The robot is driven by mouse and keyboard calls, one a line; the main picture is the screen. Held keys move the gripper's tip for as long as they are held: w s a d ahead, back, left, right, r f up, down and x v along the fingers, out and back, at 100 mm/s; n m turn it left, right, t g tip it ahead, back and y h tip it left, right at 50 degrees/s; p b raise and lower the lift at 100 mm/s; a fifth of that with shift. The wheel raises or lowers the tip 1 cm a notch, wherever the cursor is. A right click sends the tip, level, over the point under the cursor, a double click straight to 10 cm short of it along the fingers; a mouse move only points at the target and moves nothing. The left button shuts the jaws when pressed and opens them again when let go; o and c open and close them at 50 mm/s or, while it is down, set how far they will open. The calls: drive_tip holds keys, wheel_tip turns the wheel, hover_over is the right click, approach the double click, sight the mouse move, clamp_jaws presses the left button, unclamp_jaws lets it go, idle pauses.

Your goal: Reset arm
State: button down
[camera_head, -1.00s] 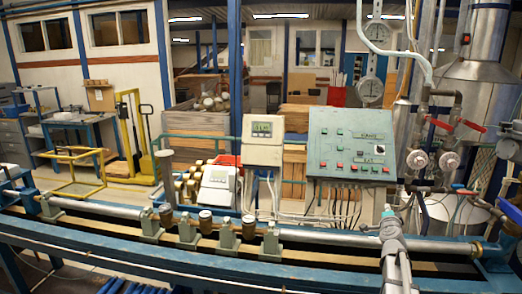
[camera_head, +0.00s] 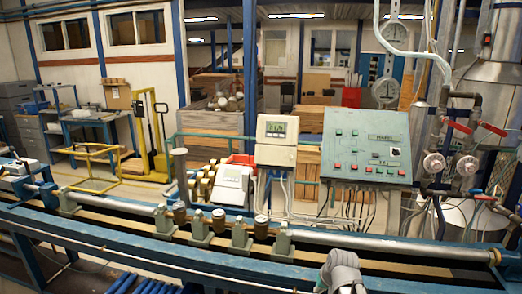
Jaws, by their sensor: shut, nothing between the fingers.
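A rounded grey part of my own arm (camera_head: 341,272) shows at the bottom edge in the head view, right of centre, in front of the blue bench. It holds no visible object. My gripper's fingers do not show in this view. The sloped green control panel (camera_head: 366,145) with its buttons stands behind the bench, right of centre.
A blue bench rail (camera_head: 150,253) runs across the front, with a grey pipe (camera_head: 390,243) and several clamps along it. Pipes with red-handled valves (camera_head: 457,128) stand at the right. A yellow pallet truck (camera_head: 147,140) and a blue workbench (camera_head: 90,120) are at the back left.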

drive_tip(key=s+a+f+n+g+h, duration=0.1)
drive_tip(key=s+g, duration=0.3)
drive_tip(key=s, duration=0.5)
drive_tip(key=shift+a+f+h, duration=0.2)
drive_tip(key=shift+a+h, duration=0.05)
drive_tip(key=shift+h, duration=0.35)
